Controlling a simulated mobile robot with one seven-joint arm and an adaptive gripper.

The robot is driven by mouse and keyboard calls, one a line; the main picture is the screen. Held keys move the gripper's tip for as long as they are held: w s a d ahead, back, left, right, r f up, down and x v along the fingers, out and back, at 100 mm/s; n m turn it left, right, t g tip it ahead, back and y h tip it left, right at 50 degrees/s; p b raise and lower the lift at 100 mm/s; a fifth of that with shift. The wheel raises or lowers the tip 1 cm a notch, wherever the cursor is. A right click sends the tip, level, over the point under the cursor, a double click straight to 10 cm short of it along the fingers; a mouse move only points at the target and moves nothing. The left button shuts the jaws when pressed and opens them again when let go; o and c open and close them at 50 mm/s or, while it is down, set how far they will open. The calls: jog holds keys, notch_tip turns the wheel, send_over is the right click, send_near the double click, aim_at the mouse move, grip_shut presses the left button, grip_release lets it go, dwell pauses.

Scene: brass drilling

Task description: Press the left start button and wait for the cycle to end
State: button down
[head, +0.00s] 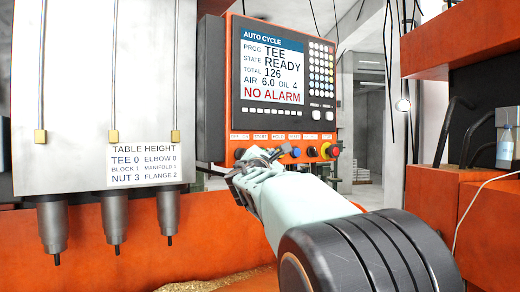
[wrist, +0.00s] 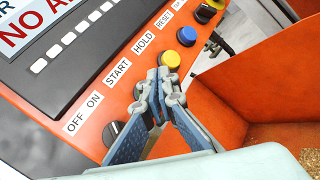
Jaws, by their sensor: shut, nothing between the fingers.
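The yellow button (wrist: 171,61) under HOLD is just beyond the fingertips.
A black knob (wrist: 112,131) sits under OFF ON, and a blue button (wrist: 187,36) under RESET. A red stop button (head: 331,151) is at the panel's right end. Three drill spindles (head: 114,216) hang at left. Brass-coloured chips (head: 215,284) lie below.

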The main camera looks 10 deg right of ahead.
jog(key=shift+w+a, duration=0.3)
jog(key=shift+w, duration=0.4)
jog(key=shift+w+a, duration=0.1)
dwell(1.0)
jog(key=shift+w+a, duration=0.1)
jog(key=shift+w, duration=0.15)
